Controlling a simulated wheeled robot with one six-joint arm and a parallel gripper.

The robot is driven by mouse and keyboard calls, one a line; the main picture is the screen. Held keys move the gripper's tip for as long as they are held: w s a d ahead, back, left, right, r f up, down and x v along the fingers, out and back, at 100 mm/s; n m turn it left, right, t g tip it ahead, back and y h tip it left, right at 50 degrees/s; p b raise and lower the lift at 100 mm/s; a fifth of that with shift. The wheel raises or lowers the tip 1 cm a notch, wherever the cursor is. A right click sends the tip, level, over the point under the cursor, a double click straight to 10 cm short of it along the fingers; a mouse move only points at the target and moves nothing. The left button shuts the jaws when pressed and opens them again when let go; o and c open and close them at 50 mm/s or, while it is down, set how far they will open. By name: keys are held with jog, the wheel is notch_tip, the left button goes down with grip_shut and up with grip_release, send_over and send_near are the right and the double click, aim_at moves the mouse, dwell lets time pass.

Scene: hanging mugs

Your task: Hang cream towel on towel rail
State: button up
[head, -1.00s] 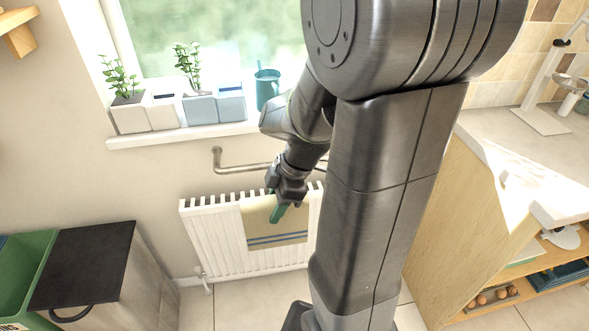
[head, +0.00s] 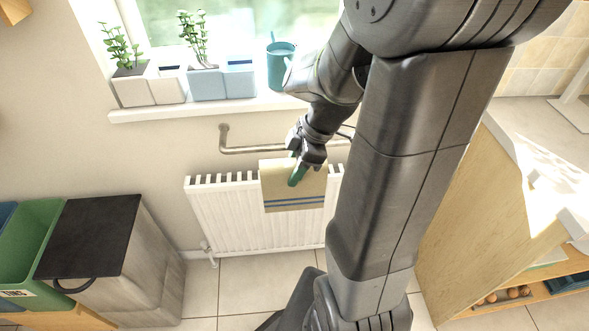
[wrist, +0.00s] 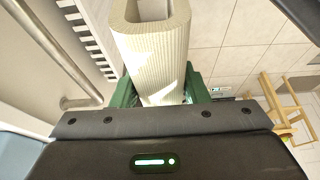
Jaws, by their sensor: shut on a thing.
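The cream towel (head: 292,196), with blue stripes near its lower edge, hangs from my gripper (head: 296,172) in the head view. My gripper is shut on its upper part. The towel is in front of the radiator, with its top edge a little above the radiator's top. In the wrist view the towel (wrist: 152,50) shows as a folded loop between the green fingers (wrist: 160,90). The metal towel rail (head: 262,150) is on the wall above the radiator; its right part is hidden by my arm. The rail (wrist: 62,55) is left of the towel in the wrist view, apart from it.
A white radiator (head: 225,215) is below the rail. The windowsill (head: 190,110) above holds plant pots and a teal can (head: 281,66). A dark-topped cabinet (head: 92,235) stands left, and a wooden counter unit (head: 490,220) right. Floor tiles in front are clear.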

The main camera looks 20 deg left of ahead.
jog(key=shift+w+a+b, duration=0.1)
jog(key=shift+w+a, duration=1.25)
jog(key=shift+w, duration=0.85)
jog(key=shift+w+a+b, duration=0.15)
jog(key=shift+w+a, duration=1.25)
jog(key=shift+w, duration=0.85)
jog(key=shift+w+a+b, duration=0.1)
jog(key=shift+w+a, duration=1.25)
jog(key=shift+w, duration=0.85)
jog(key=shift+f+b, duration=0.8)
jog(key=shift+f, duration=0.1)
jog(key=shift+r+p, duration=0.3)
jog(key=shift+r, duration=0.05)
jog(key=shift+r, duration=0.55)
jog(key=shift+f, duration=0.25)
